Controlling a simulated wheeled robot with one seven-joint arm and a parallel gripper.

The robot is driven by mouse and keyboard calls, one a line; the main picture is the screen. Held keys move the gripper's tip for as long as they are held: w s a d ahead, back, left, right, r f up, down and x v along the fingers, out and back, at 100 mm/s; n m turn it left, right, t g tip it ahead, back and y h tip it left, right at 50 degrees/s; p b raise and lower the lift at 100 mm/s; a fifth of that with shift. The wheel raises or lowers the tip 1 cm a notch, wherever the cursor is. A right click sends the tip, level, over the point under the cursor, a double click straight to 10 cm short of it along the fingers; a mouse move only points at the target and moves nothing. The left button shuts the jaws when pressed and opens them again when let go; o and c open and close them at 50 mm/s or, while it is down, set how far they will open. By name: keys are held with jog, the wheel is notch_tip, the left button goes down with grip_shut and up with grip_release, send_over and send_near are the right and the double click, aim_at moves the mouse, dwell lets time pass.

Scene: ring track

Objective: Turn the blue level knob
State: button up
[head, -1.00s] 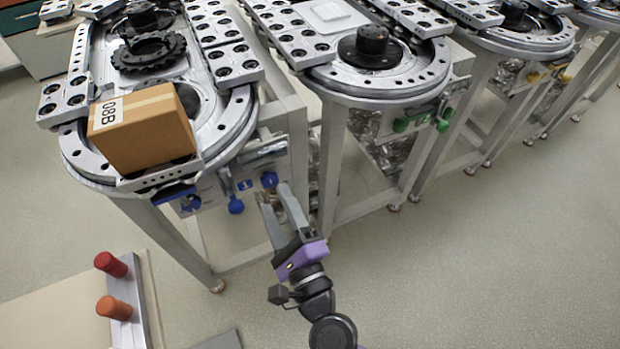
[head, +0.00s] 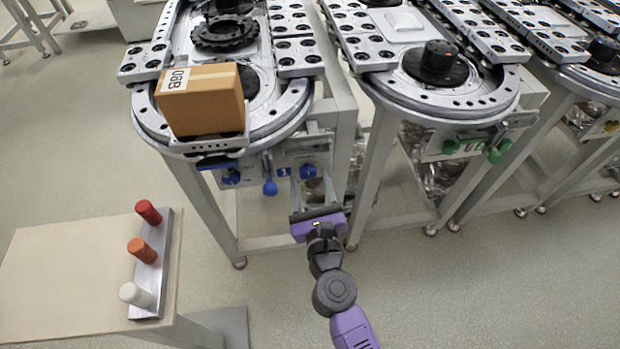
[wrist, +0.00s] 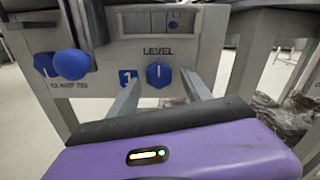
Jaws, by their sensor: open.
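The blue level knob (head: 308,171) is on the front panel of the leftmost machine, below its rounded end. In the wrist view the knob (wrist: 159,75) is six-sided with an upright white mark, under the word LEVEL. My gripper (head: 310,182) is open and points at the panel. In the wrist view its two fingers (wrist: 158,86) are spread on the left and right of the knob, with nothing held. I cannot tell whether the fingertips reach past the knob's face.
A blue ball-ended clamp lever (wrist: 72,64) sits left of the knob, beside another blue knob (head: 230,177). A cardboard box (head: 203,100) sits on the track above. A beige table (head: 70,275) with red, orange and white pegs stands at lower left. Green controls (head: 495,151) are on the neighbouring machine.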

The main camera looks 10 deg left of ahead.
jog(key=shift+w+a, duration=0.15)
jog(key=shift+w, duration=0.35)
jog(key=shift+c, duration=0.3)
grip_shut()
jog(key=shift+r+n, duration=0.1)
jog(key=shift+n, duration=0.3)
